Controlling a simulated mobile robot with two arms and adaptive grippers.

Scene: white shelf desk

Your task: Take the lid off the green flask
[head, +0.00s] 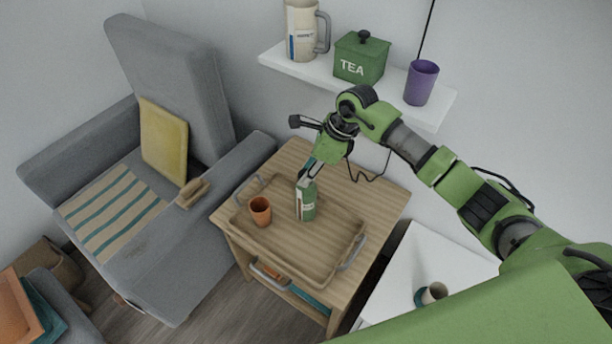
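The green flask (308,204) stands upright on a wooden tray (290,259) on a small wooden side table. It has a pale label on its front. My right gripper (304,179) comes down from above, with its fingertips at the top of the flask. The fingers cover the flask's top, so I cannot make out the lid or whether they are closed on it. My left gripper is not in view.
A terracotta cup (260,211) stands on the tray just left of the flask. A grey armchair (172,262) is close on the left. A wall shelf (290,66) above holds a pitcher (303,32), a green tea tin (359,60) and a purple cup (421,83).

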